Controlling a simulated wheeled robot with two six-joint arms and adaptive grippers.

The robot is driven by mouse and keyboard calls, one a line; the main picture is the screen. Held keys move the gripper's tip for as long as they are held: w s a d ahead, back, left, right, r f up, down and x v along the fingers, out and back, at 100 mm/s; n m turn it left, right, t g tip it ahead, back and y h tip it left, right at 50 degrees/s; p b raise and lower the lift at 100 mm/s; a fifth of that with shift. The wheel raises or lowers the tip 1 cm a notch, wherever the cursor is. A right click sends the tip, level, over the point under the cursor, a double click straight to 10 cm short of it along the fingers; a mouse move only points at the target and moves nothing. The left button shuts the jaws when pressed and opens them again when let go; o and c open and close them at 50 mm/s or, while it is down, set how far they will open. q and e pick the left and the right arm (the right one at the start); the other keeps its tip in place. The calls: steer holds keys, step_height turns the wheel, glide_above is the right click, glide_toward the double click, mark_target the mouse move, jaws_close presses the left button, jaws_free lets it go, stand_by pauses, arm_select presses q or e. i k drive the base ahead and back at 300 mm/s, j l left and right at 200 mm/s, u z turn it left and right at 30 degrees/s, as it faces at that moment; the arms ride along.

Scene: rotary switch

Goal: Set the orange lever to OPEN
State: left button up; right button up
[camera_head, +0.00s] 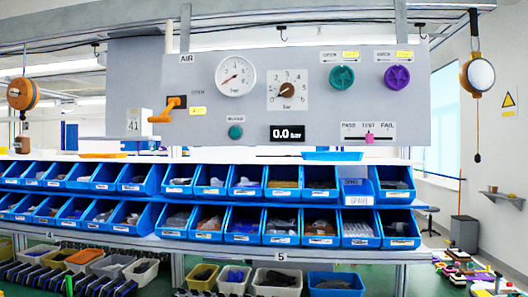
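The orange lever (164,110) sits at the left of the grey wall panel (230,135), under the AIR label. Its arm slants down and left from a dark mount (178,102), and its grip end is lowest. A plain label reading OPEN (198,92) is to the upper right of the lever. A small yellow label (198,111), too small to read surely, is to its lower right. The digital display (287,132) reads 0.0 bar. Neither of my grippers is in view, and nothing touches the lever.
Rows of blue bins (243,188) stand below. An orange tool balancer (22,94) hangs at left.

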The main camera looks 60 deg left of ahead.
mark_target(163, 118)
steer(key=u, duration=2.45)
